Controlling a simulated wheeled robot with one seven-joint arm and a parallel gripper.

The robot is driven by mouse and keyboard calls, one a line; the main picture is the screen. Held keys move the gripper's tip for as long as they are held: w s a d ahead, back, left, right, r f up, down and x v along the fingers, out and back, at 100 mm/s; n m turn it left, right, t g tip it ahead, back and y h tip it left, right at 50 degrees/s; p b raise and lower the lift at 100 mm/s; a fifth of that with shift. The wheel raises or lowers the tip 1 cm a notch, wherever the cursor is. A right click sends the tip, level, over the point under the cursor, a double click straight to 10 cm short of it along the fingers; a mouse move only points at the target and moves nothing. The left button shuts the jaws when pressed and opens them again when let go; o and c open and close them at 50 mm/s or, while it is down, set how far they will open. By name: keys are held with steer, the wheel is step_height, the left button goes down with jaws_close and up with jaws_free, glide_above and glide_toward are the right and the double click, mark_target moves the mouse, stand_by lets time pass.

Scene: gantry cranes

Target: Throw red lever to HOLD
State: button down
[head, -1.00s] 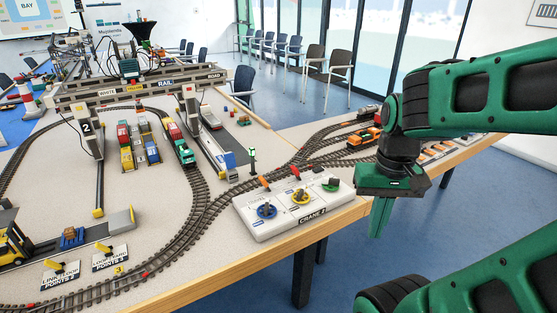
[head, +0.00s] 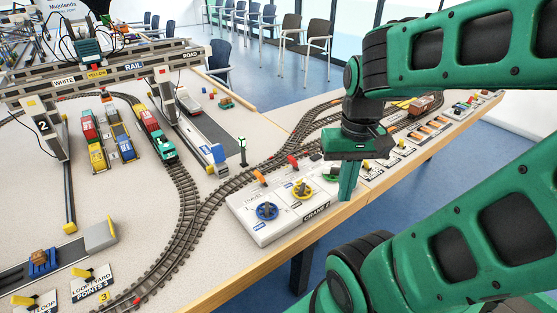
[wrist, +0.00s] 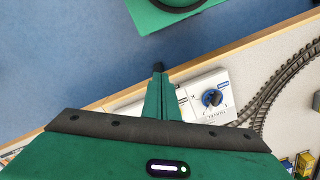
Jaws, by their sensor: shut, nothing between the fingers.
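The red lever (head: 293,160) stands at the back edge of the white CRANE 2 panel (head: 262,228), between an orange lever (head: 260,176) and the panel's right end. Blue (head: 267,211), yellow (head: 302,190) and green (head: 331,173) knobs sit along the panel. My gripper (head: 347,196) is shut and empty, fingers pointing down at the panel's right end, close beside the green knob; contact cannot be told. In the wrist view the shut fingers (wrist: 159,92) overlap the panel and the blue knob (wrist: 212,98) shows. The red lever cannot be made out there. The HOLD marking is not legible.
Curved railway track (head: 190,210) runs left of and behind the panel. A small signal post (head: 242,150) stands behind it. The table's wooden edge (head: 230,280) is in front. More small panels (head: 385,165) lie to the right, partly behind my arm.

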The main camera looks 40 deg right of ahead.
steer(key=n+h, duration=0.8)
steer(key=n, duration=1.7)
glide_toward(294, 164)
steer(key=a, duration=0.2)
steer(key=w+a, duration=0.1)
steer(key=a, duration=0.4)
steer(key=shift+w+a+r, duration=0.1)
steer(key=shift+w+r, duration=0.05)
steer(key=shift+r, duration=0.2)
steer(key=x, duration=0.9)
steer(key=shift+w+f, duration=0.1)
steer(key=shift+f, duration=0.05)
steer(key=d, duration=0.3)
steer(key=shift+w+r, duration=0.1)
steer(key=shift+r, duration=0.15)
steer(key=shift+d+r, duration=0.25)
steer(key=shift+d, duration=0.3)
